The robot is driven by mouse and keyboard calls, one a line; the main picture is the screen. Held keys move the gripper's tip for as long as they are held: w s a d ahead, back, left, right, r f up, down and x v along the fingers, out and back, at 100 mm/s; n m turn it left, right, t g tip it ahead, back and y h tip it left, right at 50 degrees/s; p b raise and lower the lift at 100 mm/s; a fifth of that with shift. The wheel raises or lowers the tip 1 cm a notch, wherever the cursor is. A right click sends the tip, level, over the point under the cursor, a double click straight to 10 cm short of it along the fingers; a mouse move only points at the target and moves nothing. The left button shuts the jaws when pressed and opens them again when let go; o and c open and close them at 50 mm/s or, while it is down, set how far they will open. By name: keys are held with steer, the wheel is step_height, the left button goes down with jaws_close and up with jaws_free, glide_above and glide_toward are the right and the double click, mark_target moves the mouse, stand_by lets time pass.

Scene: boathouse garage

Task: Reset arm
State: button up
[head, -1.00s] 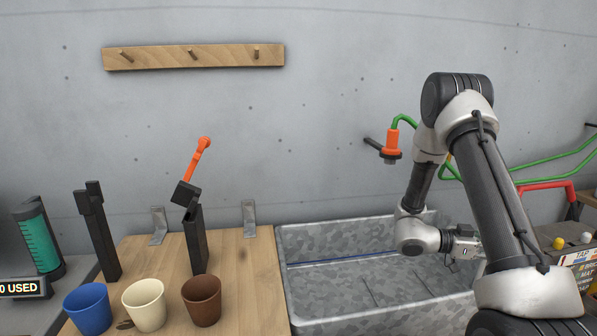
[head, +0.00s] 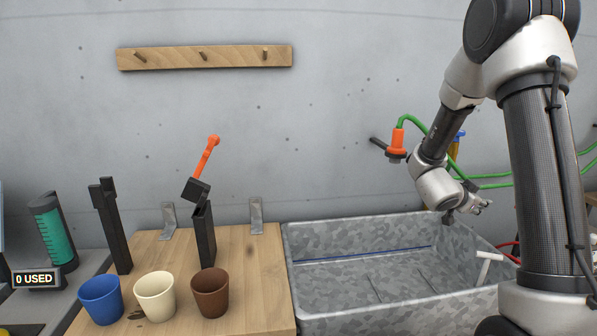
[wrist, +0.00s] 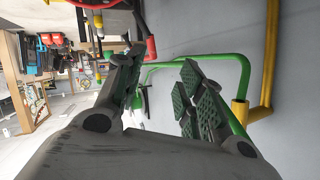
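My gripper (head: 480,205) is at the right in the head view, above the back right part of the grey metal trough. In the wrist view its two dark fingers with green ribbed pads stand apart, with nothing between the tips (wrist: 160,78). The gripper is open and empty. My arm is bent, with its forearm coming down from the upper right in front of the wall.
The grey trough (head: 370,318) stands beside a wooden bench (head: 262,290) with a blue cup (head: 100,300), cream cup (head: 155,297) and brown cup (head: 210,293). An orange nozzle (head: 397,142) on a green hose is near my forearm. A white T-handle (head: 486,266) is at the trough's right.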

steer(key=w+a+r+n+t+y, duration=0.3)
steer(key=a+r+n+t+y, duration=0.15)
steer(key=a+r, duration=0.3)
steer(key=s+a+r+n+y, duration=0.3)
steer(key=s+a+y, duration=0.1)
steer(key=a, duration=0.2)
steer(key=s+a+r+n+y, duration=0.2)
steer(key=s+a+n+y, duration=0.15)
steer(key=s+a, duration=0.2)
steer(key=s+n+g, duration=0.5)
steer(key=s+g, duration=0.2)
steer(key=s, duration=1.6)
steer(key=shift+s+a+f, duration=0.2)
steer(key=shift+a+f, duration=0.2)
steer(key=shift+a, duration=0.05)
